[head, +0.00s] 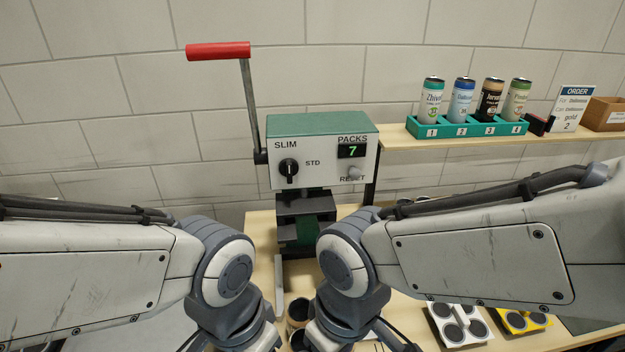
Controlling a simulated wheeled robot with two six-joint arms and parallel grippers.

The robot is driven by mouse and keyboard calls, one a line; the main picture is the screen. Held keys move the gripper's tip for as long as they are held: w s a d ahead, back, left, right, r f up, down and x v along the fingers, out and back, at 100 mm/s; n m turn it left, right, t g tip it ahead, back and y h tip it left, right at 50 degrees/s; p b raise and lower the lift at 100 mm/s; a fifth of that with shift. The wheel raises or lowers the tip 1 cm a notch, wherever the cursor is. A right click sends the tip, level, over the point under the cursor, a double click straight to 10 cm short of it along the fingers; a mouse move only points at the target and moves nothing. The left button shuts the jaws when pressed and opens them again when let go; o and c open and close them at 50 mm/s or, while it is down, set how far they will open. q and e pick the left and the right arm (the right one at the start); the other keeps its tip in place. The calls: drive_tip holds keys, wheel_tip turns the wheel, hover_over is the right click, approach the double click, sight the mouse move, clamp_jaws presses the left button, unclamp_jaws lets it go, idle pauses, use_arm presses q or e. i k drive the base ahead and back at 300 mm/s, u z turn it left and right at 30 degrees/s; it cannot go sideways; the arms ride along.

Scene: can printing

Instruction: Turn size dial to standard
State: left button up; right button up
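The size dial (288,167) is a black round knob on the front of the can printing machine (320,150), which has a green top. The label SLIM is above the dial and STD is to its right. The dial's pale pointer mark stands roughly upright, toward the SLIM side rather than STD. Both my arms reach in from the sides, with their wrist joints low in front of the machine, below the dial and apart from it. My gripper fingers are not visible, so their opening does not show.
A red-handled lever (218,50) rises left of the machine. A PACKS display (352,151) reads 7, above a RESET button (354,172). A green can rack (468,130) and an order card (572,108) stand on the right shelf. White (458,325) and yellow (524,321) holders lie lower right.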

sight(288, 167)
drive_tip(key=k, duration=1.25)
drive_tip(key=z, duration=0.35)
drive_tip(key=i, duration=0.75)
drive_tip(key=u, duration=0.4)
